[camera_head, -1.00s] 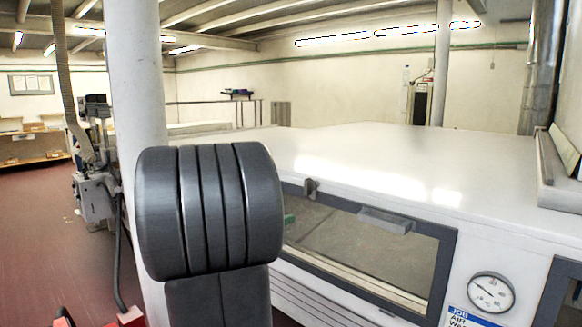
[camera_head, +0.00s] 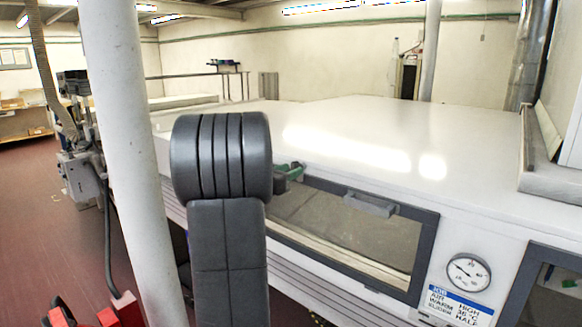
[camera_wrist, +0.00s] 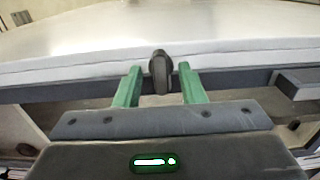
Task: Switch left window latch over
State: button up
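The left window (camera_head: 428,255), a dark-framed pane in the white housing's front, lies right of my arm in the head view. Its latch (camera_wrist: 160,70) is a small dark upright lever at the frame's top edge in the wrist view. My gripper (camera_wrist: 159,80) is open, with its green fingers on either side of the latch and a gap on both sides. In the head view the green fingers (camera_head: 292,171) show just past my arm at the window's upper left corner. The latch cannot be made out clearly there.
A grey handle (camera_head: 370,204) juts from the window's top frame. A gauge (camera_head: 468,272) and a blue-headed sign (camera_head: 455,305) sit to its right, then another dark-framed window (camera_head: 520,285). A white column (camera_head: 125,150) stands left of my arm.

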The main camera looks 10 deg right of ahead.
jog(key=shift+w+d, duration=0.35)
jog(key=shift+d, duration=0.2)
grip_shut()
